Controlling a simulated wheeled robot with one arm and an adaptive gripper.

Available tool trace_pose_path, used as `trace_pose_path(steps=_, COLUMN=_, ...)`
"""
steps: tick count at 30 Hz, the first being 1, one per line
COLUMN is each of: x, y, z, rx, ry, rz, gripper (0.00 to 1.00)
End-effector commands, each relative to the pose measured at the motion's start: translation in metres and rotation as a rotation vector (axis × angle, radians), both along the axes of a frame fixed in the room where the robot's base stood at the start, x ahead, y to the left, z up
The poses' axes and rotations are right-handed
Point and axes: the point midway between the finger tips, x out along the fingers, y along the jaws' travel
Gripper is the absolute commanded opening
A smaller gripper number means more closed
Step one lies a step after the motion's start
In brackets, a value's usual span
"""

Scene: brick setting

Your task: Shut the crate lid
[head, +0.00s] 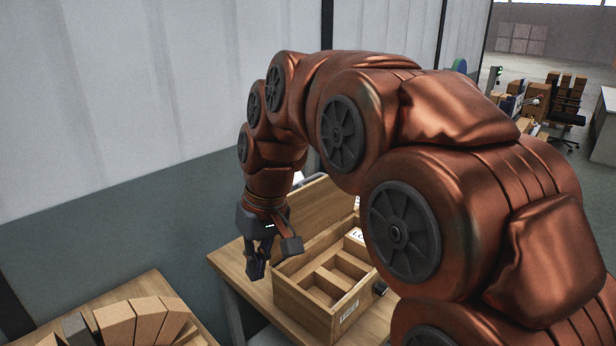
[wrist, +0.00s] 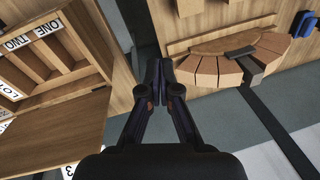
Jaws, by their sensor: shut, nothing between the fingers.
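The wooden crate (head: 345,318) stands on a table, its top open and its divided compartments showing. Its lid (head: 318,212) stands raised along the far left edge. In the wrist view the crate's labelled compartments (wrist: 38,72) are at upper left, and a flat wooden panel that looks like the lid (wrist: 55,135) is at lower left. My gripper (head: 256,270) points down beside the crate's left side, apart from it. It is shut and empty, with its fingertips together in the wrist view (wrist: 159,68). My arm hides part of the crate's right side.
The crate's table (head: 228,262) has a bare strip at left. A second table at lower left holds an arch of bricks (head: 135,322), also in the wrist view (wrist: 235,62). A wall (head: 120,210) runs behind. Floor shows between the tables.

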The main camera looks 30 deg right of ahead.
Motion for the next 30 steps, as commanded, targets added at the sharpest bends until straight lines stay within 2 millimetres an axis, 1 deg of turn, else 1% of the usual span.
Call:
trace_pose_path(steps=1, x=0.018, y=-0.006, z=0.004, rx=0.011, ry=-0.022, rz=-0.004, gripper=0.0)
trace_pose_path(steps=6, x=0.071, y=-0.027, z=0.026, rx=0.044, ry=-0.104, rz=0.002, gripper=0.0)
trace_pose_path(steps=11, x=0.114, y=-0.053, z=0.045, rx=0.065, ry=-0.179, rz=0.009, gripper=0.0)
trace_pose_path(steps=12, x=0.125, y=-0.06, z=0.048, rx=0.07, ry=-0.197, rz=0.014, gripper=0.0)
trace_pose_path(steps=15, x=0.147, y=-0.08, z=0.058, rx=0.076, ry=-0.244, rz=0.021, gripper=0.0)
trace_pose_path(steps=17, x=0.16, y=-0.092, z=0.064, rx=0.078, ry=-0.275, rz=0.024, gripper=0.0)
trace_pose_path(steps=21, x=0.186, y=-0.124, z=0.075, rx=0.074, ry=-0.343, rz=0.036, gripper=0.0)
trace_pose_path(steps=26, x=0.209, y=-0.162, z=0.084, rx=0.054, ry=-0.42, rz=0.052, gripper=0.0)
trace_pose_path(steps=27, x=0.214, y=-0.172, z=0.086, rx=0.044, ry=-0.44, rz=0.057, gripper=0.0)
trace_pose_path(steps=29, x=0.22, y=-0.186, z=0.087, rx=0.035, ry=-0.462, rz=0.066, gripper=0.0)
trace_pose_path(steps=30, x=0.223, y=-0.197, z=0.089, rx=0.024, ry=-0.482, rz=0.072, gripper=0.0)
